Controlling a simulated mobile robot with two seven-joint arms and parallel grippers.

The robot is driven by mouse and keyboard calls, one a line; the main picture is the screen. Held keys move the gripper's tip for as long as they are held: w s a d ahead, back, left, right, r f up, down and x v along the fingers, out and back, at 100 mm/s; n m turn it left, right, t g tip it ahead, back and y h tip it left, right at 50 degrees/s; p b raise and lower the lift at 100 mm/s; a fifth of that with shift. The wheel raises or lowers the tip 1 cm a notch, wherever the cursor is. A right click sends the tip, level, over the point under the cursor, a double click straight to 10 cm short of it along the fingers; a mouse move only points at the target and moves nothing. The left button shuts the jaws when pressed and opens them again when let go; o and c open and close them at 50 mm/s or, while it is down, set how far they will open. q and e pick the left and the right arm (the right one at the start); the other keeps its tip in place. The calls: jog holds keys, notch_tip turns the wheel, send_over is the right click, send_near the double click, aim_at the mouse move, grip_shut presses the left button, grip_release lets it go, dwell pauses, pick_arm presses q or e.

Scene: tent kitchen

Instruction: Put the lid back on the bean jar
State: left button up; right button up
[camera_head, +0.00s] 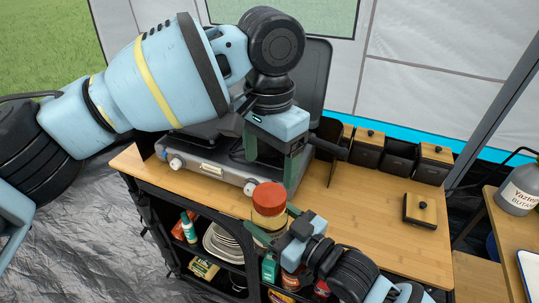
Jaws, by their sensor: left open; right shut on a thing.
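A jar (268,220) with a pale yellowish body is at the counter's front edge. A red-orange lid (269,196) sits on its top; I cannot tell whether it is fully seated. My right gripper (271,234) is shut on the jar from the front right, its green fingers around the body. The jar's lower part is partly hidden by the gripper. My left gripper (271,164) is open and empty, its green fingers pointing down above and slightly behind the lid, apart from it.
A grey stove (213,170) with a raised cover (315,75) stands behind the jar. Dark canisters (434,163) line the back right, and a dark wood-topped piece (420,210) lies on the counter (365,215). Plates (224,243) and packages fill the shelves below. The counter's middle right is clear.

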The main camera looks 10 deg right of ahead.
aim_at(270, 194)
pick_arm(q)
jog(key=shift+f, duration=3.8)
jog(key=c, duration=1)
jog(key=m, duration=0.4)
jog(key=shift+m, duration=0.4)
jog(key=o, duration=1.2)
jog(key=shift+c, duration=0.2)
notch_tip(270, 194, up, 12)
